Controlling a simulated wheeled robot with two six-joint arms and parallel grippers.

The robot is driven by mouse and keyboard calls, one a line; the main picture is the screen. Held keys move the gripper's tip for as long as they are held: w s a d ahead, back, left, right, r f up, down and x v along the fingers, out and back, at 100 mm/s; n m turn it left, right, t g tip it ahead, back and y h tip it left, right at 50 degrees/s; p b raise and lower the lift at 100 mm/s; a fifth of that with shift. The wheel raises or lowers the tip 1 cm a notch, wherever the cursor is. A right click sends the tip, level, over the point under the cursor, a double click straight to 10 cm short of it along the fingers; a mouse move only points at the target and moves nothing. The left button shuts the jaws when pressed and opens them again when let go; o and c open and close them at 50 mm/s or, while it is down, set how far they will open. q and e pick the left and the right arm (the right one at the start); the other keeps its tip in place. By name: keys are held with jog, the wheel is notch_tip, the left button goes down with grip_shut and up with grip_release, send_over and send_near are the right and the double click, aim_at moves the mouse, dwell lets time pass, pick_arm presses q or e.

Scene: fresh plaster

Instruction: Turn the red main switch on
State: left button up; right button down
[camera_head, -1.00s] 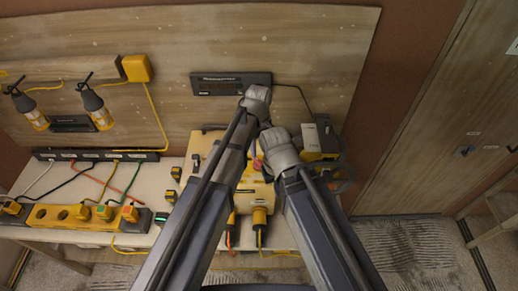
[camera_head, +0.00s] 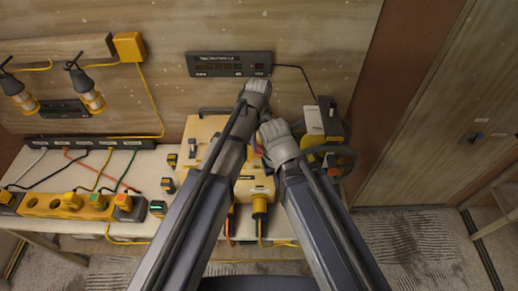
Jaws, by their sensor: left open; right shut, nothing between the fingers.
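A small red part (camera_head: 259,149), which looks like the red main switch, shows between my two forearms above a yellow unit (camera_head: 254,188) on the bench. Most of it is hidden by my arms, so its position cannot be read. My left gripper (camera_head: 258,88) is the higher one, just below the dark display panel (camera_head: 230,64) on the wall. It is open, though its fingers are hard to see from here. My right gripper (camera_head: 270,130) is lower and just right of the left forearm, close to the red part. It is shut and empty; I cannot tell whether it touches the red part.
A yellow socket strip (camera_head: 45,204) with several plugs lies at the left of the bench. A dark strip (camera_head: 60,142) with coloured cables runs along the wall above it. Two caged lamps (camera_head: 88,92) hang at left. A grey-and-yellow device (camera_head: 322,125) stands right of my grippers.

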pick_arm(q)
jog(key=shift+f+b, duration=0.5)
jog(key=shift+f, duration=0.45)
jog(key=shift+r, duration=0.1)
jog(key=shift+c, duration=0.4)
grip_shut()
